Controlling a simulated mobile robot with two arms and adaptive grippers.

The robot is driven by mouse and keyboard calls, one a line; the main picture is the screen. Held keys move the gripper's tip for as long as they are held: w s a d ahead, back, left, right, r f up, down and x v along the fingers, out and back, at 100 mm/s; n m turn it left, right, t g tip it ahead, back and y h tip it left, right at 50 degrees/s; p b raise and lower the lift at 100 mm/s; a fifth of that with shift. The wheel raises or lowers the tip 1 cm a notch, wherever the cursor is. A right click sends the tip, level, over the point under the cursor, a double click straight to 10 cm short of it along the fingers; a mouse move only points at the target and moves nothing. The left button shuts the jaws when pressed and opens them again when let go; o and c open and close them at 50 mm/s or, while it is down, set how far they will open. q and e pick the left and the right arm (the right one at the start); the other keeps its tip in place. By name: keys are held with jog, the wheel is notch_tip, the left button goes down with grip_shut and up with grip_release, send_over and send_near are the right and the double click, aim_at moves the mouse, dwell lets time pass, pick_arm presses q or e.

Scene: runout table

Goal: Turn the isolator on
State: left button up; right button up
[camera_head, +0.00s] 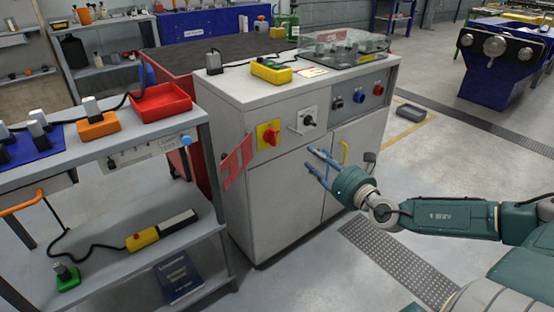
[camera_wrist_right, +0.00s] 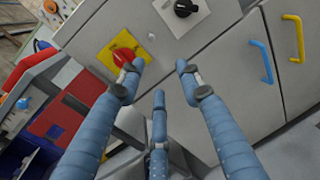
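The isolator is a red rotary knob (camera_head: 268,134) on a yellow plate on the upper front of the grey cabinet (camera_head: 262,200). In the right wrist view the red knob (camera_wrist_right: 122,56) is at the upper left, partly behind a fingertip; its exact turn position is hard to read. My right gripper (camera_head: 316,160) is in front of the cabinet, below and to the right of the isolator. Its blue fingers (camera_wrist_right: 160,74) are spread with nothing between them, and no contact with the knob is clear. My left gripper is out of view.
A black rotary switch (camera_head: 308,119) on a pale plate sits right of the isolator. A red tag (camera_head: 237,163) hangs by the cabinet's left edge. The cabinet doors have blue (camera_wrist_right: 260,62) and yellow (camera_wrist_right: 294,38) handles. A shelf unit with a red tray (camera_head: 160,101) stands left.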

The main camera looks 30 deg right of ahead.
jog(key=a+r+n+y, duration=0.2)
jog(key=a+n, duration=0.1)
jog(key=a, duration=0.2)
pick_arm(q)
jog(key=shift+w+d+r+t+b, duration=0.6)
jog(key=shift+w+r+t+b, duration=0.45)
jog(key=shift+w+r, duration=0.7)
pick_arm(e)
send_near(274, 138)
jog(key=shift+w, duration=1.15)
jog(key=shift+t, duration=0.4)
jog(key=w, duration=0.4)
jog(key=shift+w+a+f+p, duration=0.15)
jog(key=shift+w+f+p, duration=0.1)
jog(key=shift+w+p, duration=0.15)
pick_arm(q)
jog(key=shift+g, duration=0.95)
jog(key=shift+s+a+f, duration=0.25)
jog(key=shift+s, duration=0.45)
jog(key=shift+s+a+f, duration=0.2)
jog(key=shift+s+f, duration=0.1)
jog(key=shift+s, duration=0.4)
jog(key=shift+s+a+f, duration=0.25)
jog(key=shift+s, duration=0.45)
pick_arm(e)
jog(key=shift+w+a+f, duration=0.1)
jog(key=shift+w, duration=0.6)
